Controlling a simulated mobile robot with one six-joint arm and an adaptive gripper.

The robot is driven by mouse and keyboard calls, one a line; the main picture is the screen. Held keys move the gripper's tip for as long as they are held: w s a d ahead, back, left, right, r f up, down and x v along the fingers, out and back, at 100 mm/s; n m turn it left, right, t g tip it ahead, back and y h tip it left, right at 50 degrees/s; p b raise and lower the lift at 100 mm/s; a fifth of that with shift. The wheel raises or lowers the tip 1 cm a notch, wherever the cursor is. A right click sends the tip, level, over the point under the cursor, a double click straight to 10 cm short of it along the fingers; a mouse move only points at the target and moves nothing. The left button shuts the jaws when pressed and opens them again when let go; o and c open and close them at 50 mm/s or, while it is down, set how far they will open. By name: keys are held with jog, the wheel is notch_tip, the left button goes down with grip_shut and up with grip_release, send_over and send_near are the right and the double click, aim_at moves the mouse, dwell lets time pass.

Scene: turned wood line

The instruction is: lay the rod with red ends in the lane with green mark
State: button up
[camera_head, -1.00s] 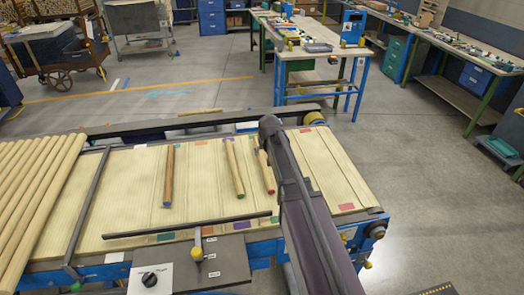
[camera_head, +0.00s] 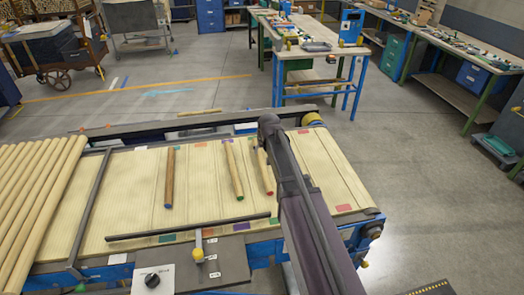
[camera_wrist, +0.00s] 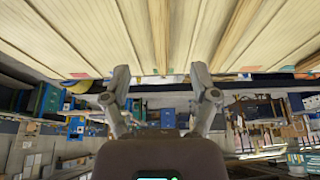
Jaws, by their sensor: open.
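The rod with red ends (camera_head: 264,172) lies on the slatted wooden bed, just left of my arm; its near end shows red and its far part is close to the arm. A green mark (camera_head: 274,220) is at the bed's near edge, partly beside my arm, roughly in line with this rod. A darker green mark (camera_head: 166,238) lies farther left. In the wrist view my gripper (camera_wrist: 160,74) is open, with nothing held. A rod (camera_wrist: 161,30), likely the red-ended one, appears ahead between the fingers, its end colours not clear.
A green-ended rod (camera_head: 234,168) and a blue-ended rod (camera_head: 168,177) lie to the left on the bed (camera_head: 120,195). A dark bar (camera_head: 190,229) crosses near the front edge. Several plain rods (camera_head: 35,200) fill the far left. The bed's right end is clear.

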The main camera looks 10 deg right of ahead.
jog(key=s+f+g, duration=0.1)
jog(key=s+g, duration=0.3)
jog(key=s, duration=2)
jog(key=shift+s+a+f+g, duration=0.2)
jog(key=shift+s+a+g, duration=0.1)
jog(key=shift+a, duration=0.1)
jog(key=shift+s, duration=0.1)
